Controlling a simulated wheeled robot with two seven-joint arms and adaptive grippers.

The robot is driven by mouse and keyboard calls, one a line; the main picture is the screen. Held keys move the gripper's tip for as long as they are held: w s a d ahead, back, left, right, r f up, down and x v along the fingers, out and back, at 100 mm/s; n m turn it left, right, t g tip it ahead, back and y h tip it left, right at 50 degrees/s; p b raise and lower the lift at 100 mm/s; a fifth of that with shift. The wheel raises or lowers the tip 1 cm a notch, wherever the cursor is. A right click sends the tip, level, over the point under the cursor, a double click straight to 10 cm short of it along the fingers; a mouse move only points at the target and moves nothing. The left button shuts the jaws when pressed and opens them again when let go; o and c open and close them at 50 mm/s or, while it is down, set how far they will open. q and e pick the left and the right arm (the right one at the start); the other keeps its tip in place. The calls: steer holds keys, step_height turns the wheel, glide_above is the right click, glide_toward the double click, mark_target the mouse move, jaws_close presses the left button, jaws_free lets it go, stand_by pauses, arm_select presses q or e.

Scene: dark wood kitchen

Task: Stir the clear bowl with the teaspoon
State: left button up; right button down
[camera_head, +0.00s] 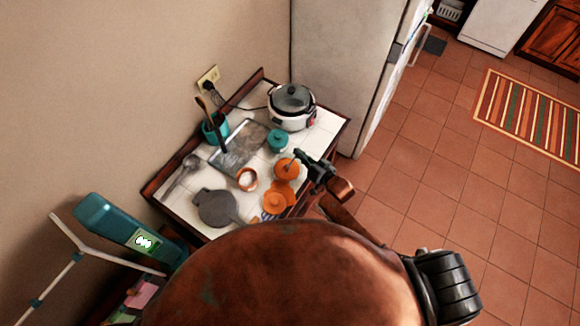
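My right gripper (302,158) is black and reaches over the right edge of a small white-tiled table (312,143). Its tips are beside an orange bowl (283,173). A thin dark line at the bowl, near the fingertips, may be the teaspoon; it is too small to be sure, and I cannot tell whether the fingers are closed on it. No bowl stands out clearly as the clear one. A small copper-coloured cup (247,180) with pale contents stands left of the orange bowl. My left gripper is not in view.
The table also holds a rice cooker (291,108), a teal pot (278,140), a teal utensil holder (215,128), a grey tray (240,150), orange dishes (276,202) and a dark grey pan (216,207). A fridge (345,60) stands behind.

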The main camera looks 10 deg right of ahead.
step_height(320, 180, up, 2)
steer(key=shift+r+p, duration=0.1)
steer(key=shift+p, duration=0.6)
step_height(320, 180, up, 4)
steer(key=shift+f+p, duration=0.1)
steer(key=shift+p, duration=0.6)
steer(key=shift+r, duration=0.4)
steer(key=shift+r, duration=0.1)
step_height(320, 180, up, 4)
steer(key=shift+f, duration=0.1)
